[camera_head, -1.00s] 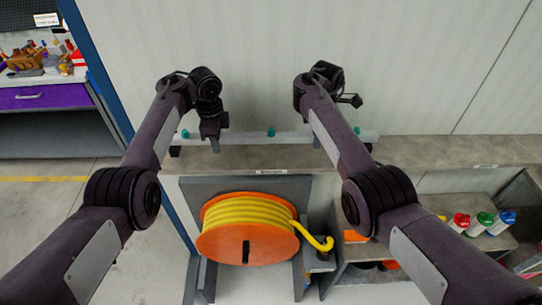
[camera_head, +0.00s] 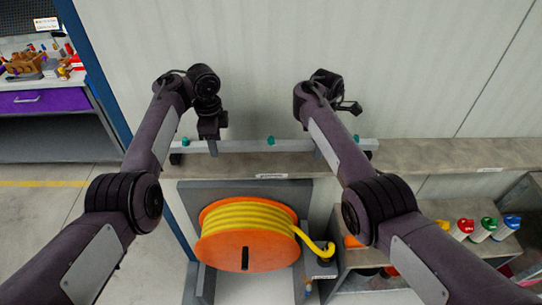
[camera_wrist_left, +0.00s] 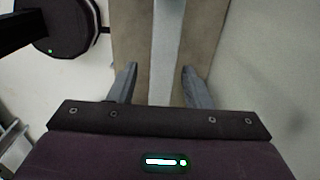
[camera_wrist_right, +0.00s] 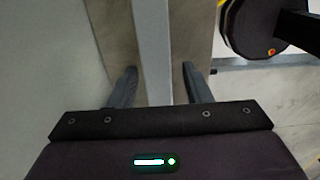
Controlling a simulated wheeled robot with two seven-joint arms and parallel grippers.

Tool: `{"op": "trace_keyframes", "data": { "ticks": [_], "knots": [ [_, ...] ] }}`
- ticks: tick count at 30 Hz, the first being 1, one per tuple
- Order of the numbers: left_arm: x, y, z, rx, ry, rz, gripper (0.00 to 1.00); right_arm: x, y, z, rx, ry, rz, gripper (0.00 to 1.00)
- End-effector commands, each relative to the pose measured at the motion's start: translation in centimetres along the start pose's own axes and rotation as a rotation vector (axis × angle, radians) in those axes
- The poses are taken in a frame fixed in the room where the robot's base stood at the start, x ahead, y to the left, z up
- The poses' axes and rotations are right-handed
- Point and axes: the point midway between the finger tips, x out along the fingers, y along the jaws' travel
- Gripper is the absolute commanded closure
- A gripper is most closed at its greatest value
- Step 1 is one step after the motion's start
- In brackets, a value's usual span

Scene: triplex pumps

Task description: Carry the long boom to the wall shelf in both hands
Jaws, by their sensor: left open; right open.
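The long boom (camera_head: 245,146) is a pale grey bar with teal knobs. It lies lengthwise along the brown wall shelf (camera_head: 420,155), with dark pieces at its ends. My left gripper (camera_head: 213,146) is open over the boom's left part. In the left wrist view the boom (camera_wrist_left: 165,50) runs between the spread fingers (camera_wrist_left: 158,82), with gaps on both sides. My right gripper (camera_head: 318,148) is over the boom's right part, partly hidden by my forearm. In the right wrist view its open fingers (camera_wrist_right: 160,82) stand either side of the boom (camera_wrist_right: 152,45), apart from it.
An orange reel (camera_head: 245,255) with yellow hose stands below the shelf. Bottles with red, green and blue caps (camera_head: 487,228) are at the lower right. A workbench with a purple drawer (camera_head: 40,99) is at the left. The shelf is clear right of the boom.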

Motion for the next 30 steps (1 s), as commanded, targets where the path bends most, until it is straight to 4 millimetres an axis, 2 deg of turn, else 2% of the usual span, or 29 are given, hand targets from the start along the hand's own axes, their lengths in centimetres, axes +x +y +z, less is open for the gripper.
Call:
{"op": "trace_keyframes", "data": {
  "ticks": [1,6,13,17,25,30],
  "knots": [
    [-1.1,-0.1,-0.2,0.000,0.004,-0.003,0.56,0.0,0.0,0.0,0.000,0.000,0.000,0.56],
    [-3.5,0.0,-0.1,0.000,0.003,-0.003,0.56,0.0,0.0,0.0,0.000,0.000,0.000,0.56],
    [-4.7,0.1,-0.1,0.000,0.001,-0.001,0.56,-1.0,0.1,0.1,0.001,-0.001,0.002,0.56],
    [-4.7,0.1,-0.1,0.000,0.001,-0.001,0.56,-3.3,0.1,0.2,0.001,-0.002,0.006,0.56],
    [-4.6,0.1,0.0,0.000,0.000,-0.001,0.56,-9.9,0.0,0.1,-0.001,-0.001,0.007,0.56],
    [-4.6,0.1,0.0,-0.001,0.000,-0.001,0.56,-10.9,-0.1,-0.1,-0.004,0.006,-0.003,0.56]
  ]
}}
